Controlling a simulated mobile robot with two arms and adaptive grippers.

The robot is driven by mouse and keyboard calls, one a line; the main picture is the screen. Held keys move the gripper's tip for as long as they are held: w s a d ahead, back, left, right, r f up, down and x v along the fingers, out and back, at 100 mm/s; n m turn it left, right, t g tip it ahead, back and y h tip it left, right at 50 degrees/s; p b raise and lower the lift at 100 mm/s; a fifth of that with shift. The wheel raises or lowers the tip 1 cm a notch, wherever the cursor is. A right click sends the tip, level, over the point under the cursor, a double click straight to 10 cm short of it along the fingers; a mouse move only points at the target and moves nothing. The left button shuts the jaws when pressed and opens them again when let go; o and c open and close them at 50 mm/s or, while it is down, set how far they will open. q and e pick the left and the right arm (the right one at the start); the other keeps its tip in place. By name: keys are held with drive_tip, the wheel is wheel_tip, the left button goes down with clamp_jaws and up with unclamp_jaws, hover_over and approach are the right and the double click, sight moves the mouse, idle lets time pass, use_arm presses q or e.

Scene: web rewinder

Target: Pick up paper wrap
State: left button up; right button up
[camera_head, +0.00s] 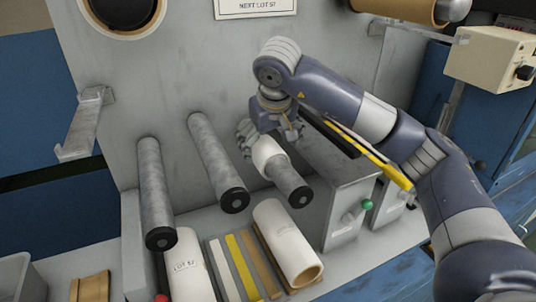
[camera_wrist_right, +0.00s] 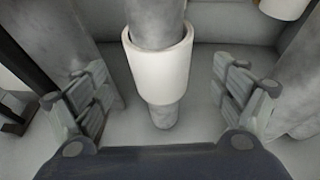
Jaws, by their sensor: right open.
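The paper wrap is most likely the white sleeve (camera_head: 268,152) around the rightmost of three grey rollers (camera_head: 289,184) that stick out from the grey panel. In the right wrist view the white sleeve (camera_wrist_right: 160,70) encircles the roller, and the roller shows beyond both its ends. My right gripper (camera_head: 256,138) is at the sleeve, partly hiding it in the head view. In the wrist view my right gripper (camera_wrist_right: 160,92) is open, one finger on each side of the sleeve, with a visible gap on both sides. My left gripper is in neither view.
Two bare rollers (camera_head: 218,163) (camera_head: 156,195) stand to the left. Below are white rolls (camera_head: 188,268) (camera_head: 289,245) and coloured strips (camera_head: 241,262) on a ledge. A grey box with a green knob (camera_head: 367,204) is at the right. A metal bracket (camera_head: 85,122) juts out left.

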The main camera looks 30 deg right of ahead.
drive_tip(key=shift+w+f, duration=0.1)
drive_tip(key=shift+f, duration=0.25)
drive_tip(key=shift+w+d+f, duration=0.1)
drive_tip(key=shift+w+f, duration=0.1)
drive_tip(key=shift+f, duration=0.05)
drive_tip(key=p+x, duration=0.1)
drive_tip(key=x, duration=0.1)
drive_tip(key=p+x, duration=0.1)
drive_tip(key=x, duration=0.1)
drive_tip(key=shift+w+p, duration=0.35)
drive_tip(key=shift+w+f, duration=0.2)
drive_tip(key=shift+f, duration=0.2)
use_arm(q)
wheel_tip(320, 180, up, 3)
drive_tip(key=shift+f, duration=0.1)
use_arm(e)
drive_tip(key=c, duration=1.2)
